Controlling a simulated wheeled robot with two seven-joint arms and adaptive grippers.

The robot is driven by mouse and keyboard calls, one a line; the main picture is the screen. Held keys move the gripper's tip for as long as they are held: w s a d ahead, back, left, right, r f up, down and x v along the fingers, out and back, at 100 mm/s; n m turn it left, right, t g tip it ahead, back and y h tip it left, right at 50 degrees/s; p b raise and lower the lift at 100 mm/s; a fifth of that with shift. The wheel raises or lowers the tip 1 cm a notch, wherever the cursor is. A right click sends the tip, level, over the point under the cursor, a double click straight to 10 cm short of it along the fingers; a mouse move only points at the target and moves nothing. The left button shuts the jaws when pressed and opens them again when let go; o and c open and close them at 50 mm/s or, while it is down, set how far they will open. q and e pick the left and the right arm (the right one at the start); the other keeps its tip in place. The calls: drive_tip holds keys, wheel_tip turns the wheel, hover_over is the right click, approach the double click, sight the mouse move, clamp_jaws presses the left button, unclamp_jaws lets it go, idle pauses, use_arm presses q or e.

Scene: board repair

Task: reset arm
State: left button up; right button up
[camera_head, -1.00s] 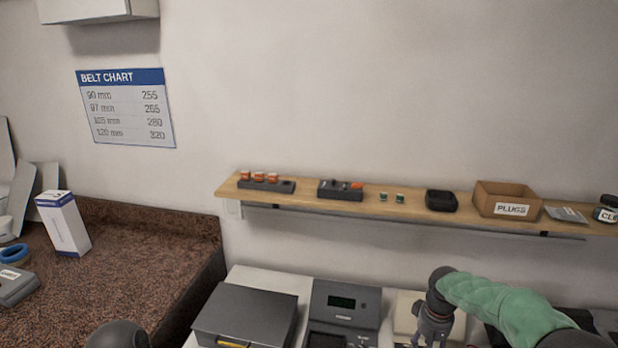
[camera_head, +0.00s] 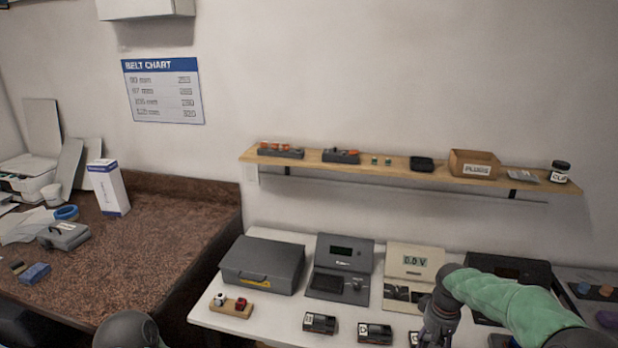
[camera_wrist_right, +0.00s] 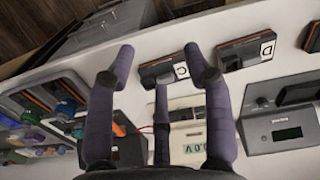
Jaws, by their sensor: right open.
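My right arm, in a green sleeve, comes in from the lower right in the head view. Its gripper (camera_head: 432,325) hangs over the white bench (camera_head: 268,325), in front of the beige meter (camera_head: 412,268) that reads 0.0 V. In the right wrist view the right gripper's purple fingers (camera_wrist_right: 160,80) are spread apart with nothing between them. Beyond them lie dark modules, one marked C (camera_wrist_right: 165,70) and one marked D (camera_wrist_right: 247,48). A dark rounded part of my left arm shows at the bottom left of the head view; the left gripper is not visible.
A dark grey case (camera_head: 262,265) and a dark device with a screen (camera_head: 342,268) stand left of the meter. A wall shelf (camera_head: 395,167) holds small parts and a PLUGS box (camera_head: 473,164). A brown counter (camera_head: 150,255) is at left.

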drive_tip(key=s+a+f+y, duration=0.2)
drive_tip(key=s+a+f, duration=0.2)
drive_tip(key=a+f, duration=0.45)
drive_tip(key=s+a+f+y, duration=0.1)
drive_tip(key=s+a+f, duration=0.3)
drive_tip(key=a+f, duration=0.45)
drive_tip(key=s+a+f+m, duration=0.1)
drive_tip(key=s+a+f, duration=0.1)
drive_tip(key=s, duration=0.3)
drive_tip(key=s+a+f, duration=0.2)
drive_tip(key=s+f, duration=0.2)
drive_tip(key=s, duration=0.2)
drive_tip(key=s+a+f+m+y, duration=0.1)
drive_tip(key=s+f, duration=0.2)
drive_tip(key=s, duration=0.3)
drive_tip(key=shift+a+m, duration=0.3)
drive_tip(key=shift+a, duration=0.1)
